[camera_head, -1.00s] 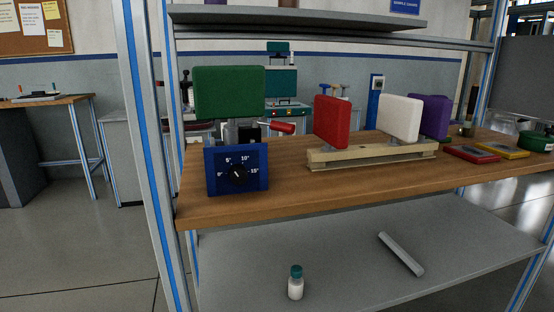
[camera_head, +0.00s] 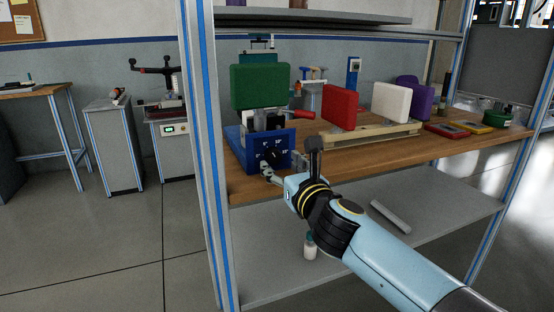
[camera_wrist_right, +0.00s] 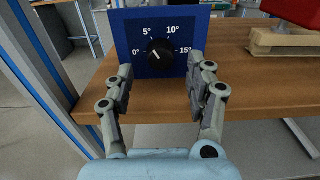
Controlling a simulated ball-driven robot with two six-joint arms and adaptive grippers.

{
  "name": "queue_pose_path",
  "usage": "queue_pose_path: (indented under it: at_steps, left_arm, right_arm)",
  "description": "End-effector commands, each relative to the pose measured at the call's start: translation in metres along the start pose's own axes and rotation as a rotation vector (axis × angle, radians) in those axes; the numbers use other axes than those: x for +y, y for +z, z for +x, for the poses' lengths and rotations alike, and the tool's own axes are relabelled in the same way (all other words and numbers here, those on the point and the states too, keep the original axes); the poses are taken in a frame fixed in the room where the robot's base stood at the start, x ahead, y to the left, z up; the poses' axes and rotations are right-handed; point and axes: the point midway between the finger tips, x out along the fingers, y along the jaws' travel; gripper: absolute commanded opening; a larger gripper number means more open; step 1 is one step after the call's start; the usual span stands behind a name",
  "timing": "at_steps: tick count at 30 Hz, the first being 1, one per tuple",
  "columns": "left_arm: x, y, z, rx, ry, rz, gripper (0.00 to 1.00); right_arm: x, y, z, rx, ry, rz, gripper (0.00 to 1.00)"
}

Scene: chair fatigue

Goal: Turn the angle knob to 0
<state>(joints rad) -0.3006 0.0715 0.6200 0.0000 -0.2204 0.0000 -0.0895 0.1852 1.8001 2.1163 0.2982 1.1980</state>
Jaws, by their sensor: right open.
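The black angle knob (camera_wrist_right: 159,52) sits on the blue panel (camera_wrist_right: 130,30) of a fixture, with white marks 0°, 5°, 10° and 15° around it. Its white pointer line tilts to the upper left, seemingly between 0° and 5°. In the head view the knob (camera_head: 274,155) shows small on the blue box (camera_head: 235,141), under a green pad (camera_head: 260,87). My right gripper (camera_wrist_right: 160,66) is open and empty, its fingers spread to either side of the knob, apparently not touching it. In the head view the right gripper (camera_head: 270,174) is partly hidden by its wrist. My left gripper is not in view.
The fixture stands at the left front of a wooden shelf (camera_head: 238,184). To its right a wooden rack (camera_head: 375,136) carries red (camera_head: 340,106), white (camera_head: 390,103) and purple pads. A blue-striped post (camera_head: 205,160) rises on the left. A white bottle (camera_head: 310,246) stands on the lower shelf.

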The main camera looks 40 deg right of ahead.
Motion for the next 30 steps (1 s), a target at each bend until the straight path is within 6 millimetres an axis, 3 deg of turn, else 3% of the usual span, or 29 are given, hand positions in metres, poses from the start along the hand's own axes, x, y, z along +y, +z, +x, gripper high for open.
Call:
queue_pose_path:
  at_steps: [6, 17, 27, 30]
  left_arm:
    - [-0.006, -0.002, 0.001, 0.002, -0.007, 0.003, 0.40]
    - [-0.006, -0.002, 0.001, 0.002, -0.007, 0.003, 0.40]
    - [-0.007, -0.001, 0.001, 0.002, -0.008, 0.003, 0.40]
    - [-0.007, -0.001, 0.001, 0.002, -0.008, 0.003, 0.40]
  right_arm:
    - [0.000, 0.000, 0.028, 0.000, 0.000, -0.003, 0.55]
    - [0.000, 0.000, 0.032, 0.000, 0.001, -0.003, 0.54]
    - [0.000, 0.000, 0.032, 0.000, 0.001, -0.003, 0.09]
    - [0.000, 0.000, 0.032, 0.000, 0.001, -0.003, 0.00]
